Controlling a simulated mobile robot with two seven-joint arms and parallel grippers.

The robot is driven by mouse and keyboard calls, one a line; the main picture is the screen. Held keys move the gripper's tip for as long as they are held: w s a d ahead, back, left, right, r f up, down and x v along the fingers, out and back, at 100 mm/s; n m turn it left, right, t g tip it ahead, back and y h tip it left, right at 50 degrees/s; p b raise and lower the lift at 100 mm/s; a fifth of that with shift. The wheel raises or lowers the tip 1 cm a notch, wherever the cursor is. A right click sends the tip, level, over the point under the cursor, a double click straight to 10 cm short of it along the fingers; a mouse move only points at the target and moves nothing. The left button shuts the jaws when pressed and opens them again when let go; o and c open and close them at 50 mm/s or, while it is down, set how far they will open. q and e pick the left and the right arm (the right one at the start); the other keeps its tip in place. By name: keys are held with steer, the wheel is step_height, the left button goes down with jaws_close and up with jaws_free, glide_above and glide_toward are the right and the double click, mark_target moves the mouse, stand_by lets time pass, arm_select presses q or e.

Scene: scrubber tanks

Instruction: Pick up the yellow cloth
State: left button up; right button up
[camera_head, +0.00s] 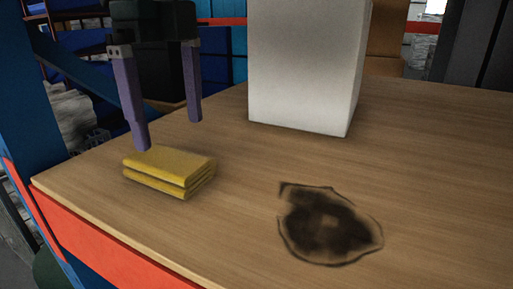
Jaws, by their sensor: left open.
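The yellow cloth (170,170) lies folded in a thick stack on the wooden table, near its left front edge. My left gripper (168,136) hangs over the far side of the cloth from the upper left. Its two purple fingers are spread apart with nothing between them. The nearer finger's tip is just above or behind the cloth's back left corner; I cannot tell whether it touches. The other tip is farther back and to the right. My right gripper is not in view.
A tall white box (305,65) stands on the wooden table (430,180) behind and right of the cloth. A dark, burnt-looking stain (328,225) marks the tabletop at front right. An orange-red edge (100,250) runs along the table front. The tabletop at right is clear.

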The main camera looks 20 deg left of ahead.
mark_target(176, 159)
arm_select(q)
step_height(176, 159, down, 6)
steer(key=shift+s+a+f, duration=0.1)
steer(key=shift+c, duration=0.2)
steer(key=c, duration=1)
